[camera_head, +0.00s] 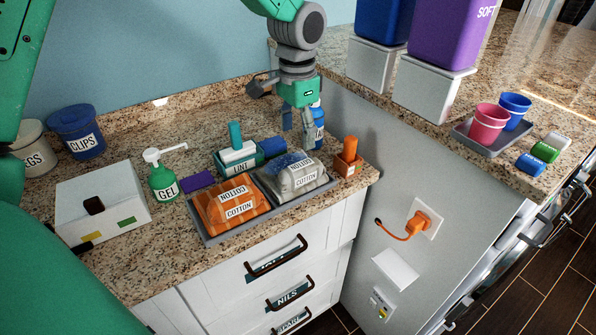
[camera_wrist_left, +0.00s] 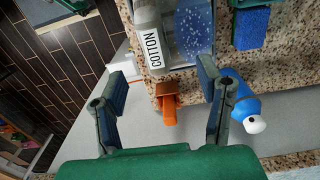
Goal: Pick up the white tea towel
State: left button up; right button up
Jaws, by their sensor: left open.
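A folded whitish-grey towel (camera_head: 300,181) with a COTTON label lies on the right half of a grey tray (camera_head: 230,233) on the granite counter. A blue speckled patch shows at its back. In the left wrist view the towel (camera_wrist_left: 149,20) is at the top, cut off by the edge. My left gripper (camera_head: 298,128) is open and empty, pointing down above and behind the towel, apart from it. In the left wrist view its two fingers (camera_wrist_left: 162,78) stand wide apart with the towel beyond them. I cannot see my right gripper.
An orange towel (camera_head: 236,203) lies beside it on the tray. An orange holder (camera_head: 348,160) and a blue bottle (camera_wrist_left: 244,105) stand close to my left gripper. A LINT box (camera_head: 238,158) and a GEL pump bottle (camera_head: 162,182) stand left. A grey side panel rises at right.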

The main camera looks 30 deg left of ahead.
aim_at(301, 164)
pick_arm(q)
jog(key=f, duration=0.5)
jog(key=shift+w+d+f, duration=0.1)
jog(key=shift+d, duration=0.25)
notch_tip(301, 164, down, 5)
jog(key=shift+r, duration=0.1)
jog(key=shift+d+f, duration=0.1)
jog(key=shift+f, duration=0.25)
jog(key=shift+d+r, duration=0.1)
jog(key=shift+c, duration=1.2)
jog(key=c, duration=1)
